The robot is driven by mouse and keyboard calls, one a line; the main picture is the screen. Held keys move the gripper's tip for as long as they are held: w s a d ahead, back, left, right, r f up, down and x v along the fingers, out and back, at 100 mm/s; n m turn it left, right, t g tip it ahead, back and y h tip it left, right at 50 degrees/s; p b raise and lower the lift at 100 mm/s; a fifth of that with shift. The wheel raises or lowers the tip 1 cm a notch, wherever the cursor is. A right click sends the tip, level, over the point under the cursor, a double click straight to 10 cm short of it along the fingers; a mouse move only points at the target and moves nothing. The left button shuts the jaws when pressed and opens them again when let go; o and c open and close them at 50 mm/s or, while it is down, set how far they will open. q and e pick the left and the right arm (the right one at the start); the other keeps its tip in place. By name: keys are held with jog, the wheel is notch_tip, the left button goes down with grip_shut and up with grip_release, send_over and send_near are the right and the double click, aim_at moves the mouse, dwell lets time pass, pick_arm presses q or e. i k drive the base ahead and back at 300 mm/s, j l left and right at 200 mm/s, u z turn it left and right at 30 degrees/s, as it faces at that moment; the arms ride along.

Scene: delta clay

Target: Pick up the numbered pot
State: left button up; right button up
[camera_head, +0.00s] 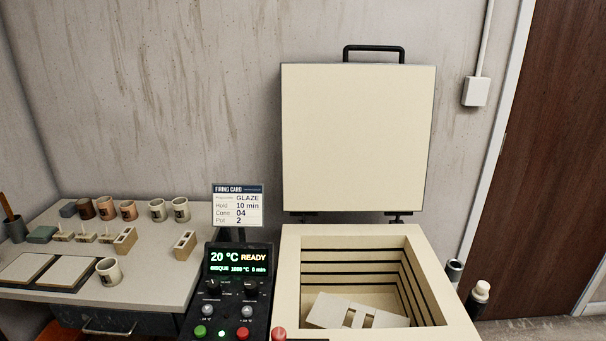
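Several small pots stand on the table at the left. At the back are a dark brown pot (86,209), two terracotta pots (105,207) and (128,210), and two cream pots (157,209) and (180,208). Another cream pot (109,271) stands nearer the front, beside two flat boards. Dark marks show on several pots, but the numbers are too small to read. A firing card (237,206) reads GLAZE, Hold 10 min, Cone 04, and a last line ending in 2. Neither of my grippers is in view.
The kiln (290,265) stands open with its lid (358,138) raised; a pale slotted shelf piece (330,310) lies inside. Flat boards (72,271), small stands and slotted blocks (185,245) occupy the table (155,287).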

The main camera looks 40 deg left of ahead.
aim_at(111, 275)
jog(key=u, duration=2.35)
